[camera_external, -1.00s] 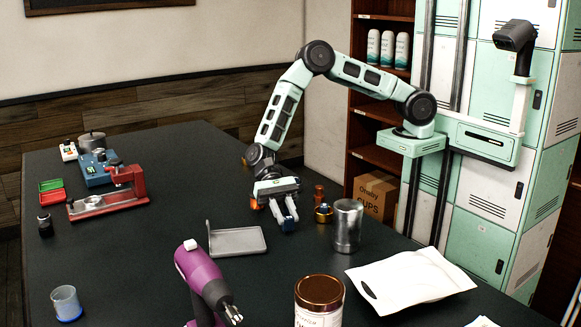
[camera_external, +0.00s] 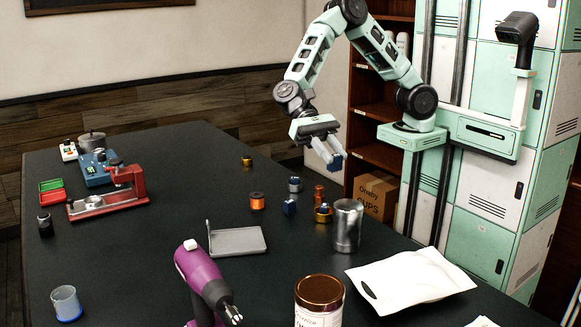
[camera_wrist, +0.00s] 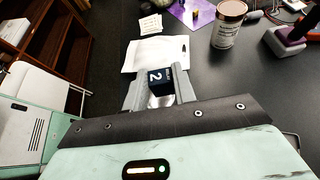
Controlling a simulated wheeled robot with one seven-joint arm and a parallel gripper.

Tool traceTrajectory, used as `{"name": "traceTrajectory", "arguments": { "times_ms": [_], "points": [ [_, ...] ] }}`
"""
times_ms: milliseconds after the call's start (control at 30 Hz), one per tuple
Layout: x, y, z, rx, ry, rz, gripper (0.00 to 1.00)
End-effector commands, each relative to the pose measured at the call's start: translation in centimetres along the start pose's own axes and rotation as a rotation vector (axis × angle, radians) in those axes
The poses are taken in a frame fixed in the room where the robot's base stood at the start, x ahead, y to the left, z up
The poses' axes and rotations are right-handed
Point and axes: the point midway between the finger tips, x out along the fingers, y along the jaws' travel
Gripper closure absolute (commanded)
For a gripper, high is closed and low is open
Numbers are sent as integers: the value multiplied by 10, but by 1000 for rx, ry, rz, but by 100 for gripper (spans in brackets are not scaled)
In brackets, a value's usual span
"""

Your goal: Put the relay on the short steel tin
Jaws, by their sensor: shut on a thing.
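My gripper (camera_external: 331,157) is raised in the air above the far right side of the dark table. It is shut on a small dark blue block (camera_external: 337,162), which appears to be the relay. In the wrist view the block (camera_wrist: 157,77) shows a white "2" label between the fingertips of my gripper (camera_wrist: 160,88). A taller steel tin (camera_external: 347,227) stands at the right, below the gripper.
Another blue block (camera_external: 289,207), an orange spool (camera_external: 257,201), a red piece (camera_external: 319,193) and a brass ring (camera_external: 323,213) stand near the taller tin. A grey tray (camera_external: 238,241) and a purple drill (camera_external: 203,275) are nearer the camera. The table's centre is mostly clear.

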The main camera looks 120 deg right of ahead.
Motion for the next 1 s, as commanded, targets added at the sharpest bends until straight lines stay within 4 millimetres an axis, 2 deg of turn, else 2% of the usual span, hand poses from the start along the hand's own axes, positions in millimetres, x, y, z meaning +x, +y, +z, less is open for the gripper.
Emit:
{"name": "traceTrajectory", "arguments": {
  "times_ms": [33, 100, 233, 500, 667, 900, 1000],
  "points": [
    [3, 8, 16, -8, 2, 14, 95],
    [9, 16, 27, -14, 3, 28, 95],
    [17, 24, 31, -17, 4, 43, 95],
    [37, 25, -9, -14, 4, 44, 95],
    [43, 25, -22, -17, 4, 44, 95],
    [57, 24, -50, -16, 3, 44, 95],
    [59, 24, -54, -20, 4, 42, 95]
  ]
}}
